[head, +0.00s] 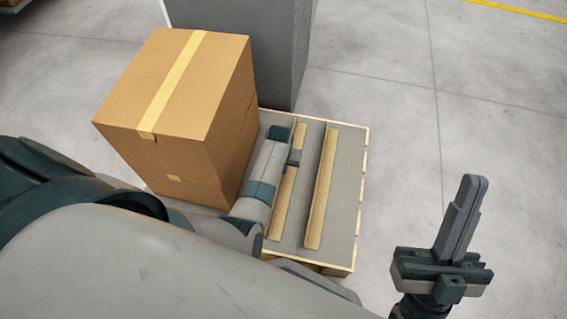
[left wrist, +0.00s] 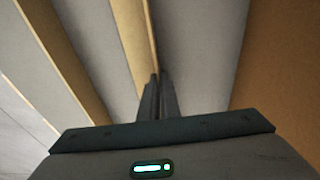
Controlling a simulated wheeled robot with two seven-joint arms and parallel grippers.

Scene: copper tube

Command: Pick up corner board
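Two long tan corner boards lie side by side on the grey top of a pallet (head: 345,215) in the head view: a left one (head: 281,205) and a right one (head: 321,190). My left gripper (head: 295,157) is at the left board, past its middle toward the far end. In the left wrist view the fingers (left wrist: 158,80) are close together, with the upright edge of this board (left wrist: 136,40) running between their tips. The other board (left wrist: 62,60) is to the left there. My right gripper (head: 470,195) is shut and empty, off the pallet's right side.
A large taped cardboard box (head: 185,95) stands on the left, close beside my left forearm; its side (left wrist: 285,70) fills the right of the left wrist view. A grey block (head: 275,50) stands behind the pallet. The floor to the right is clear.

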